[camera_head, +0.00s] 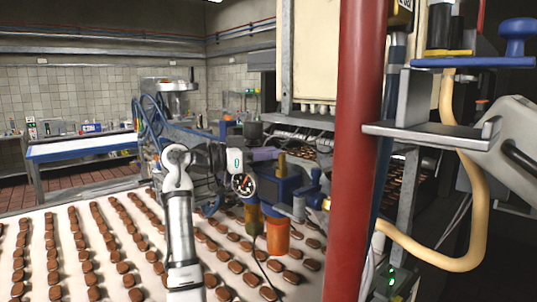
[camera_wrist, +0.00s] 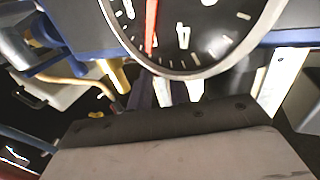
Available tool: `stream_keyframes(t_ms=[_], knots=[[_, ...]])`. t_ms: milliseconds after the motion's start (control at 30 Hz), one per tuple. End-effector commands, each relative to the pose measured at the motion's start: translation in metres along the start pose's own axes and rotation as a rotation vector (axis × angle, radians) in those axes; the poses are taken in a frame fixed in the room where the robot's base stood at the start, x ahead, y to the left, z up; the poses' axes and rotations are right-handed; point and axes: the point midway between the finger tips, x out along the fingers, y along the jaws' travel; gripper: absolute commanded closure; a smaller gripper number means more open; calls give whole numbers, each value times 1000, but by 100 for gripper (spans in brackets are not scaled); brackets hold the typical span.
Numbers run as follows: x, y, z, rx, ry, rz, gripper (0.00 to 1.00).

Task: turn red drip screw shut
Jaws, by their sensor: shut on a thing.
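My gripper (camera_head: 232,160) is at the blue metal depositor (camera_head: 284,187) above the conveyor, close beside a round black gauge (camera_head: 243,184). The gauge (camera_wrist: 190,25) fills the top of the wrist view, with white marks and a red needle. The dark gripper body (camera_wrist: 165,123) lies below it. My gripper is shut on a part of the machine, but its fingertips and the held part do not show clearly. I cannot pick out a red drip screw in either view; it may be hidden by the gripper or the gauge.
A thick red post (camera_head: 355,150) stands just right of the depositor. An orange cylinder (camera_head: 277,237) hangs below it. Rows of brown biscuits cover the pale conveyor (camera_head: 60,285). A cream hose (camera_head: 440,262) curves at the right. A blue-edged table (camera_head: 82,147) stands far left.

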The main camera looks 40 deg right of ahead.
Motion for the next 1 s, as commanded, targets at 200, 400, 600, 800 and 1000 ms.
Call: stream_keyframes(t_ms=[200, 400, 600, 800, 1000], knots=[[0, -3, -1, -1, 1, 117, 100], [0, -5, -1, 0, 1, 178, 100], [0, -5, -1, 1, 1, 200, 100], [0, -5, -1, 1, 1, 201, 100], [0, -5, -1, 1, 0, 200, 71]])
